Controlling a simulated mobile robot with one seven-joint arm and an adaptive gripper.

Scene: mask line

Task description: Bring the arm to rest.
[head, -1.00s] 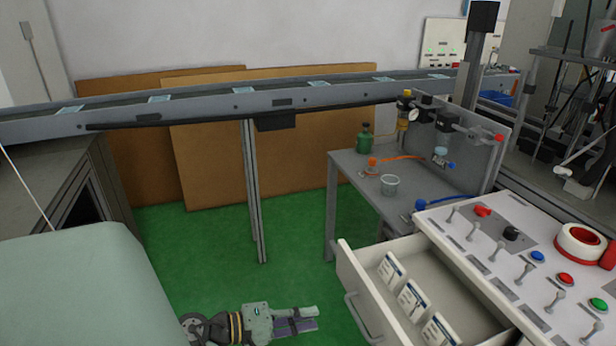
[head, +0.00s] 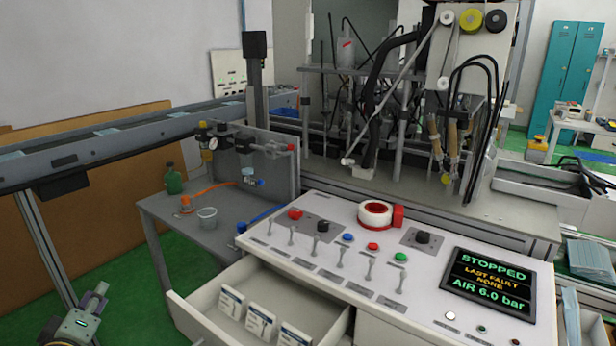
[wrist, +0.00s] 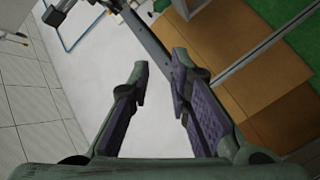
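My gripper (head: 96,297) shows at the bottom left of the head view, low over the green floor and left of the grey side table and the open drawer. In the wrist view my gripper (wrist: 160,72) has its two purple-padded fingers apart, with nothing between them. It appears clear of the furniture in the head view. The rest of my arm is mostly cut off by the lower edge.
The white control panel (head: 425,296) has switches, a tape roll (head: 375,213) and a screen reading STOPPED (head: 490,283). Below it, an open drawer (head: 187,316) holds white packets. A conveyor (head: 80,150) runs behind.

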